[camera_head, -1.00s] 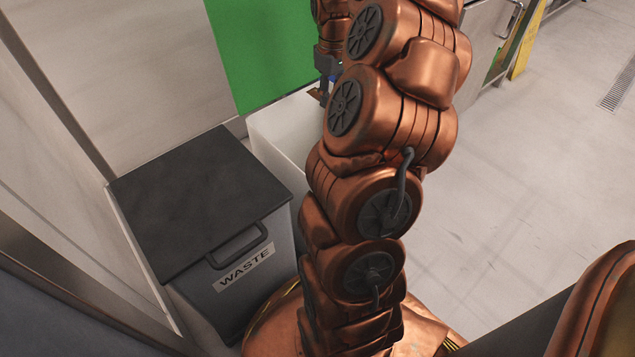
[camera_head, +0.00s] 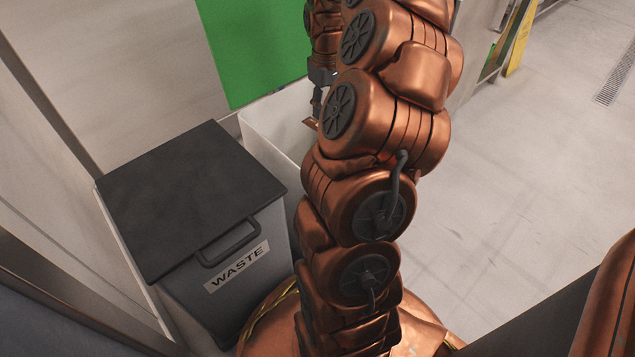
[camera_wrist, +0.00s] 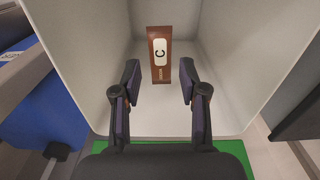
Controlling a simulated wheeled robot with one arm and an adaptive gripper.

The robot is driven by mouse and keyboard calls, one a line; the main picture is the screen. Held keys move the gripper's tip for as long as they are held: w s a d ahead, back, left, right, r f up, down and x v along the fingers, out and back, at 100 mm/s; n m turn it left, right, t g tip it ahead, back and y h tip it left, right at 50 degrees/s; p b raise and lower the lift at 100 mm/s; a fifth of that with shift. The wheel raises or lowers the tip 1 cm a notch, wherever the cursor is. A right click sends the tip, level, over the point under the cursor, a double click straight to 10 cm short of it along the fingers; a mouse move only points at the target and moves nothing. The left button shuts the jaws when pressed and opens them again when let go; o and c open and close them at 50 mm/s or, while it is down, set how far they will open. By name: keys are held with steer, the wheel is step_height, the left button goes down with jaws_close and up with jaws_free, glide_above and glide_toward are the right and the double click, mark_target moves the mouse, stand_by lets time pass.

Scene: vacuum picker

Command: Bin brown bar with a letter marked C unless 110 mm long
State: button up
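A brown bar (camera_wrist: 154,79) with a white label bearing a black C shows in the wrist view, ahead of my fingertips and inside the outline of a white open-topped bin (camera_wrist: 226,75). Smaller print on the bar is too small to read. My gripper (camera_wrist: 158,80) is open, with a clear gap between each finger and the bar. In the head view, my gripper (camera_head: 317,100) is over the white bin (camera_head: 265,122), partly hidden by my arm. A brown piece (camera_head: 311,122) shows just below the fingers. Whether the bar rests on the bin floor or is in the air, I cannot tell.
A grey bin marked WASTE (camera_head: 230,275) with a closed dark lid (camera_head: 190,195) stands left of the white bin. A green panel (camera_head: 250,45) is behind. In the wrist view, a blue object (camera_wrist: 40,110) lies at left. Open floor (camera_head: 510,180) is at right.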

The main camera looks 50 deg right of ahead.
steer(key=shift+o, duration=1.3)
step_height(320, 180, up, 12)
steer(key=shift+s, duration=0.15)
